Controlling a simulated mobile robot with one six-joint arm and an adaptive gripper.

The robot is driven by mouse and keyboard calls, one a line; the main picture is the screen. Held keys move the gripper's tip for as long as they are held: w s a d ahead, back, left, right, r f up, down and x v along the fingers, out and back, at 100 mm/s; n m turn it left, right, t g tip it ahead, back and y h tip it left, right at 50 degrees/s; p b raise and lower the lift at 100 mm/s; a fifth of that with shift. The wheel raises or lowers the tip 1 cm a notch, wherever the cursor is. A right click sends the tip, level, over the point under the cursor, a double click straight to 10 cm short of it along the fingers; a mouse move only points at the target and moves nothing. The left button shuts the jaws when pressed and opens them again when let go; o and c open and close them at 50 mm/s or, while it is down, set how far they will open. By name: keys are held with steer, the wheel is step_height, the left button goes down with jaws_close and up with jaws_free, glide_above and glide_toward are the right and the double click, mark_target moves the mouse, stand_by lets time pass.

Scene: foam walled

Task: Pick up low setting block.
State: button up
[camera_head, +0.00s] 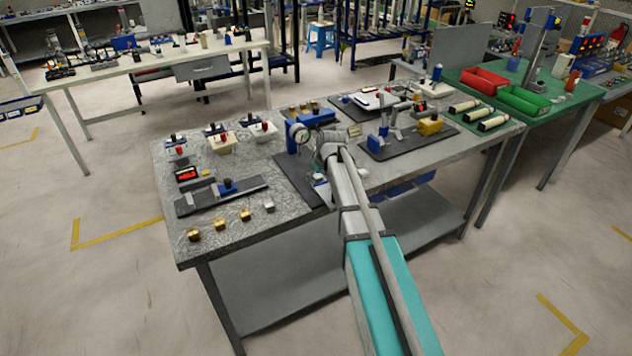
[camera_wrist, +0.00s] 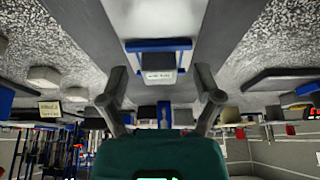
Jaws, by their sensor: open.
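My gripper (camera_wrist: 161,72) is open in the wrist view, its two dark fingers spread apart with nothing gripped. A white-and-blue piece (camera_head: 322,190) shows just below the wrist, on a dark plate (camera_head: 288,176).
Several small brass and silver blocks (camera_head: 220,223) line the bench's front left. A dark rail with a blue slider (camera_head: 226,187) lies behind them. A second dark plate (camera_head: 410,143) with a blue clamp and yellow block is on the right.

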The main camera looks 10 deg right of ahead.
mark_target(318, 177)
steer(key=shift+c, duration=0.3)
jaws_close()
stand_by(0.4)
steer(key=shift+r, duration=0.2)
step_height(318, 177, up, 3)
steer(key=p, duration=0.3)
steer(key=s+r+p, duration=0.9)
steer(key=s+p, duration=0.1)
steer(key=s, duration=0.4)
steer(key=shift+r, duration=0.35)
